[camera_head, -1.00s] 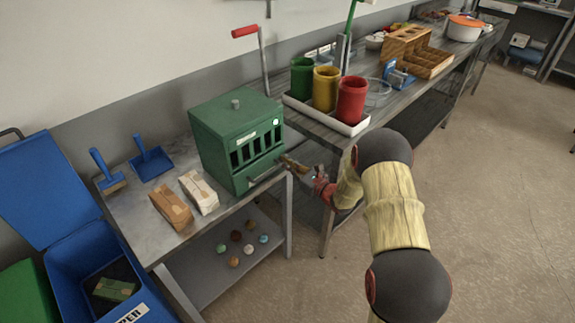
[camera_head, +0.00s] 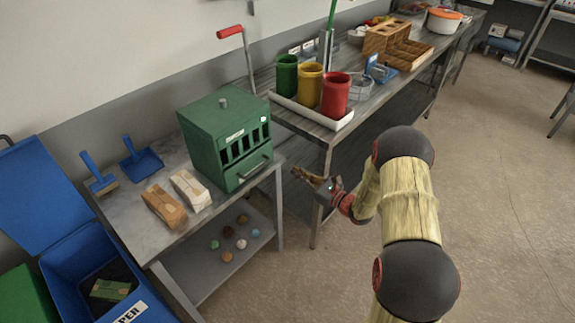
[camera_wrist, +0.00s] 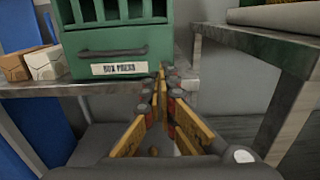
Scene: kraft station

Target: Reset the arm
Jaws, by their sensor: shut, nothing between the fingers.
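My gripper (camera_head: 308,177) is shut and empty, in front of the gap between the two tables in the head view. In the wrist view its yellow fingers (camera_wrist: 163,80) meet at the tips, below and to the right of the drawer handle of the green box press (camera_wrist: 112,45). The green box press (camera_head: 222,130) stands on the left table. Its drawer with a bar handle (camera_head: 250,168) looks closed. The fingertips are apart from the handle in the head view.
The left metal table (camera_head: 180,232) also bears two small cartons (camera_head: 165,207), a blue dustpan (camera_head: 141,162) and a brush (camera_head: 101,183). Coloured balls lie on its lower shelf (camera_head: 205,277). The longer table (camera_head: 300,122) holds coloured canisters. A blue bin (camera_head: 75,265) stands left. Floor (camera_head: 500,190) at right is clear.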

